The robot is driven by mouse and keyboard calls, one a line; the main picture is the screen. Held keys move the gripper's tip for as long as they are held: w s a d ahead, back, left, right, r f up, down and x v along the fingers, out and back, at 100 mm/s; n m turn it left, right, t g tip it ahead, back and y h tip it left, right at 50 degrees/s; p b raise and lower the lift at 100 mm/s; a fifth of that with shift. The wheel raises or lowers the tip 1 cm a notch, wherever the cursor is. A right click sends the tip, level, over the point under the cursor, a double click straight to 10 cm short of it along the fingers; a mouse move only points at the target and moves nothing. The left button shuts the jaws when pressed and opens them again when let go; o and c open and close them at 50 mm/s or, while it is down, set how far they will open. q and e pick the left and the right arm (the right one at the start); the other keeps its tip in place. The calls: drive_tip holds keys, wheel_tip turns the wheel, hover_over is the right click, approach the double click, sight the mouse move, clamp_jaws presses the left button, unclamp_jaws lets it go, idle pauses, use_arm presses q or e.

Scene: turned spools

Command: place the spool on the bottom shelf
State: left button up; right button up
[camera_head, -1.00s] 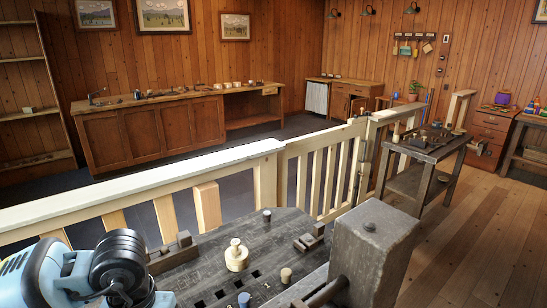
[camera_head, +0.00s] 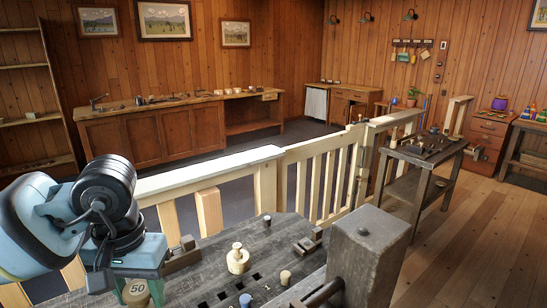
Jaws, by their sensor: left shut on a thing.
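My left gripper (camera_head: 138,277) is at the lower left, above the dark workbench, its jaws pointing down. It is shut on a tan round wooden piece marked 50 (camera_head: 137,293), which seems to be the spool; the gripper hides much of it. A pale turned wooden piece (camera_head: 238,259) stands upright on the bench, apart from my gripper. Shelves stand at the far left, with a low shelf (camera_head: 40,164) near the floor. A dark table at the right also has a lower shelf (camera_head: 402,184). My right gripper is out of view.
The workbench (camera_head: 215,285) holds small pegs (camera_head: 285,277), dark blocks (camera_head: 307,244) and a large wooden vise post (camera_head: 366,255). A pale railing (camera_head: 275,160) runs behind it. Wooden floor (camera_head: 480,230) is clear at the right.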

sight(145, 307)
use_arm(q)
wheel_tip(145, 307, down, 14)
drive_tip(key=b, duration=0.2)
wheel_tip(145, 307, up, 10)
drive_tip(key=shift+f+p, duration=0.1)
drive_tip(key=shift+p, duration=1.05)
wheel_tip(145, 307, up, 5)
drive_tip(key=shift+f, duration=0.1)
wheel_tip(145, 307, down, 14)
drive_tip(key=f+b, duration=0.1)
drive_tip(key=b, duration=0.1)
wheel_tip(145, 307, up, 10)
drive_tip(key=shift+r+p, duration=0.2)
drive_tip(key=shift+p, duration=0.8)
wheel_tip(145, 307, up, 5)
drive_tip(key=shift+f, duration=0.1)
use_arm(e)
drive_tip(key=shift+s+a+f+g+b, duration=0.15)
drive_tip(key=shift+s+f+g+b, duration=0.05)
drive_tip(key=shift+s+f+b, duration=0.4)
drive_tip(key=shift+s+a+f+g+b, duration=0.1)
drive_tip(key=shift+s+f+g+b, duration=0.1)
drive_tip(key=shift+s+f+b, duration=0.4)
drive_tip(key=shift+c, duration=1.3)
use_arm(q)
wheel_tip(145, 307, down, 14)
drive_tip(key=shift+f, duration=0.25)
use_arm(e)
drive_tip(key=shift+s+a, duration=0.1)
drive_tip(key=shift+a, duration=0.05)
